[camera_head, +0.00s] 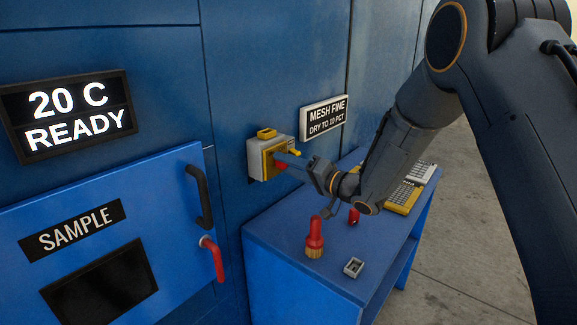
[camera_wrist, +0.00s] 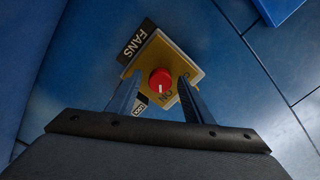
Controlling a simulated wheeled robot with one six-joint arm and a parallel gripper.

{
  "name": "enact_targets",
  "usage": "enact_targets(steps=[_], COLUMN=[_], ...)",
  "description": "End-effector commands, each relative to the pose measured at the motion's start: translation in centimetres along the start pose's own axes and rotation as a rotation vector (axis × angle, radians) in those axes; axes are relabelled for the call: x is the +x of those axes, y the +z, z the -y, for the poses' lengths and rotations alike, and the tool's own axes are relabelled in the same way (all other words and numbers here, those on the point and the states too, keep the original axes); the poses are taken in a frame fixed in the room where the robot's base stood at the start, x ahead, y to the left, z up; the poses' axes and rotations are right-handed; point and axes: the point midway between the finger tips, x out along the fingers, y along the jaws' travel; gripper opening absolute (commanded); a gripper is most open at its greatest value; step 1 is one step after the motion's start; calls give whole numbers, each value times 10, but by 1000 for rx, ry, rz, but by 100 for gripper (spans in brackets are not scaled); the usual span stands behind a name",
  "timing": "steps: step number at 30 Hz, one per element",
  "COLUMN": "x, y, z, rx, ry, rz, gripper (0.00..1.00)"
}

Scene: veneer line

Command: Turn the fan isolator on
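The fan isolator (camera_head: 257,160) is a grey box with a yellow plate on the blue wall. In the wrist view its yellow plate (camera_wrist: 183,61) shows beside a black FANS label (camera_wrist: 136,42), with lettering partly covered by the fingers. Its round red knob (camera_wrist: 160,79) has a white mark pointing down in that view; the knob also shows in the head view (camera_head: 281,166). My gripper (camera_head: 291,161) reaches the isolator's front. In the wrist view my gripper (camera_wrist: 157,92) is open, one finger on each side of the knob, with gaps visible. Contact cannot be told.
A blue bench (camera_head: 275,242) stands below, holding a red-handled brush (camera_head: 314,238), a small grey part (camera_head: 353,267) and a yellow-edged tray (camera_head: 404,197). Left is a SAMPLE door (camera_head: 110,205) with a black handle (camera_head: 200,196) and red lever (camera_head: 213,258). The floor at right is clear.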

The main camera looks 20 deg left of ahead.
Motion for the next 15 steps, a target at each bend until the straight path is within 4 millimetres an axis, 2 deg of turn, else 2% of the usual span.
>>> enact_targets(steps=[9, 15], x=[-2, -26], y=[-1, -1], z=[0, -2], rx=[-1, 0], ry=[0, 2], rz=[-1, -3], gripper=[46, 46])
